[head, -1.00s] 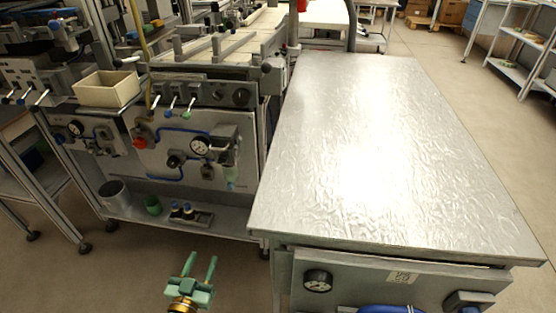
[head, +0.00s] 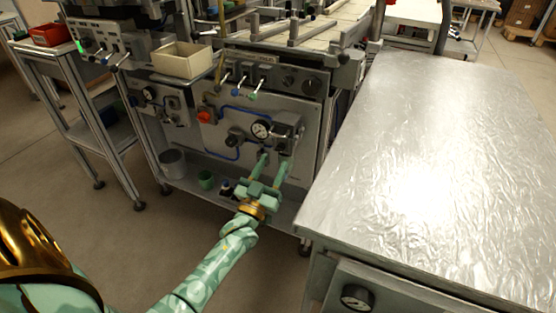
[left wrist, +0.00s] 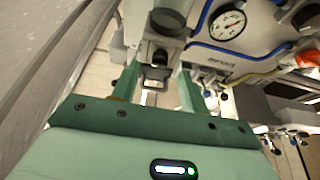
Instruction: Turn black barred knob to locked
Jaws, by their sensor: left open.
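Two dark round knobs, a left one (head: 288,82) and a right one (head: 310,87), sit at the right of the upper control strip in the head view. They are too small to read a bar or a locked mark. Another black knob (head: 235,136) sits on the lower panel, left of the gauge (head: 261,129). My left gripper (head: 273,163) is open, its fingers pointing up at the panel just below the regulator (head: 288,127). In the left wrist view the open fingers (left wrist: 157,78) have the regulator's lower part beyond them; no contact is clear. My right gripper is out of view.
A metal-topped table (head: 430,160) stands close on the right. A cream bin (head: 183,60) sits on the bench at upper left. A grey cup (head: 172,162) and a green cup (head: 206,179) stand on the low shelf. Three levers hang left of the dark knobs.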

